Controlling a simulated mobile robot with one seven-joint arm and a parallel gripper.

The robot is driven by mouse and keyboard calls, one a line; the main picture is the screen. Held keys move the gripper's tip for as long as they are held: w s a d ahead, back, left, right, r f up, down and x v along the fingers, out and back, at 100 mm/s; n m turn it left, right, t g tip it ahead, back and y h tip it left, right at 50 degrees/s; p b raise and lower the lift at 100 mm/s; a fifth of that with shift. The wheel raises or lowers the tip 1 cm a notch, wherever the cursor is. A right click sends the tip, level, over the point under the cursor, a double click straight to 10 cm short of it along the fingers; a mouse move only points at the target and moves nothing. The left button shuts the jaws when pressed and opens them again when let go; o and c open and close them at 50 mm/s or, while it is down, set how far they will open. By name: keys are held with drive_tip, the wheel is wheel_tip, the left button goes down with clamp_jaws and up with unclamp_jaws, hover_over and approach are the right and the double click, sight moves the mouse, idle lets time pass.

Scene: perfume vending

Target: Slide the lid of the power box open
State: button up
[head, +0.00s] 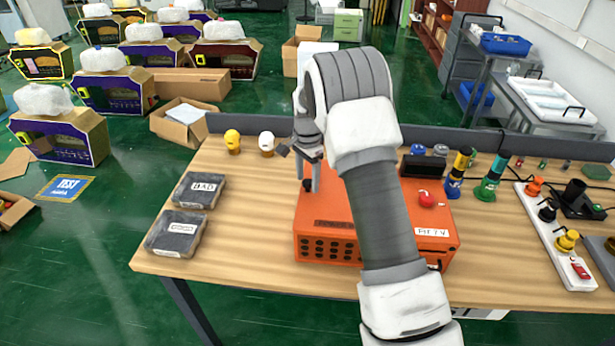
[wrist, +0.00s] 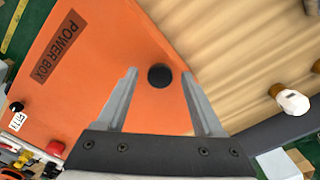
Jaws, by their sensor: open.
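The orange power box (head: 318,212) stands on the wooden table in the head view, partly hidden behind my arm. In the wrist view its flat orange lid (wrist: 100,85) fills the left and middle and bears a "POWER BOX" label (wrist: 57,47). A round black knob (wrist: 159,76) sits on the lid near its edge. My gripper (wrist: 159,73) is open, with one finger on each side of the knob and a gap on both sides. In the head view my gripper (head: 310,168) is over the box's far left part. The lid looks closed.
A red button (head: 427,199) is on the box's right part. Two dark packs (head: 187,216) lie to the left, and yellow and white bulbs (head: 266,142) stand behind. A power strip (head: 560,245) and coloured plugs are to the right.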

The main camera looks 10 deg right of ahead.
clamp_jaws()
idle(0.3)
drive_tip(key=shift+r, duration=0.1)
idle(1.0)
